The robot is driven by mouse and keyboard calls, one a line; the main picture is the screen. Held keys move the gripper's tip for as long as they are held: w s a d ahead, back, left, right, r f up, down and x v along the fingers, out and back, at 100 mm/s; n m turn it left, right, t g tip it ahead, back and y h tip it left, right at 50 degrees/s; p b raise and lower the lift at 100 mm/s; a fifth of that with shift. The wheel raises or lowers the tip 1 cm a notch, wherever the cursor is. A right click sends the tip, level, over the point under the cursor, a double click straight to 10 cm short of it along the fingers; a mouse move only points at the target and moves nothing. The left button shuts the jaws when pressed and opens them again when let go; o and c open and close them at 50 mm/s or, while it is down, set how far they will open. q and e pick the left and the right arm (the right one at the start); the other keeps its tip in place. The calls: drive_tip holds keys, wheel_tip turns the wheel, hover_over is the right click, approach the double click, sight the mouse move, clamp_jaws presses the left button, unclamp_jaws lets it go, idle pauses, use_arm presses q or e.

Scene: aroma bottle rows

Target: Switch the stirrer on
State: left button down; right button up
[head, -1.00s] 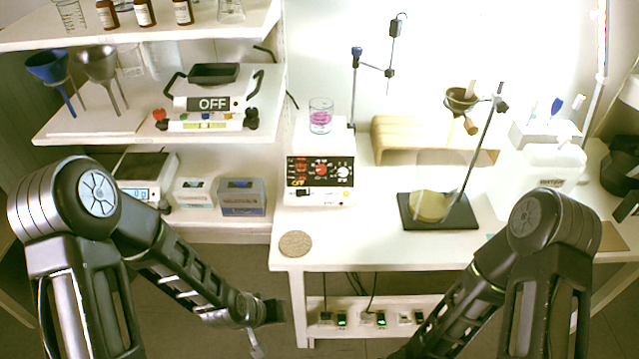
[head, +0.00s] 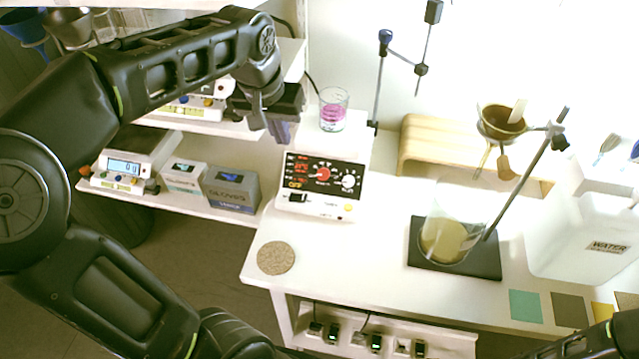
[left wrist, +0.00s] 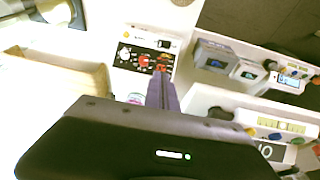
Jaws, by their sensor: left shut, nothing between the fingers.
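The stirrer (head: 320,186) is a white box with a black front panel, red and white knobs, a lit orange "OFF" text and a black rocker switch (head: 297,198) at its lower left. A glass beaker of pink liquid (head: 333,112) stands on top of it. My left gripper (head: 283,132) is shut and empty, just above and left of the stirrer's panel, apart from it. In the left wrist view, its fingers (left wrist: 161,80) point toward the stirrer's panel (left wrist: 145,60). My right gripper is out of view; only a bit of dark arm shows at the lower right.
Left on the shelf are a balance (head: 125,165) and glove boxes (head: 232,188). A cork mat (head: 276,258) lies at the bench's front left. A flask (head: 447,235) on a stand's black base (head: 480,262) and a water container (head: 590,235) stand right.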

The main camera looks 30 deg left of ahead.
sight(303, 196)
use_arm(q)
drive_tip(key=shift+f, duration=0.1)
drive_tip(key=shift+f, duration=0.1)
drive_tip(key=x, duration=0.7)
drive_tip(key=p+x, duration=0.1)
drive_tip(key=x, duration=0.7)
drive_tip(key=s+d+x, duration=0.1)
drive_tip(key=x, duration=0.7)
drive_tip(key=shift+f, duration=0.45)
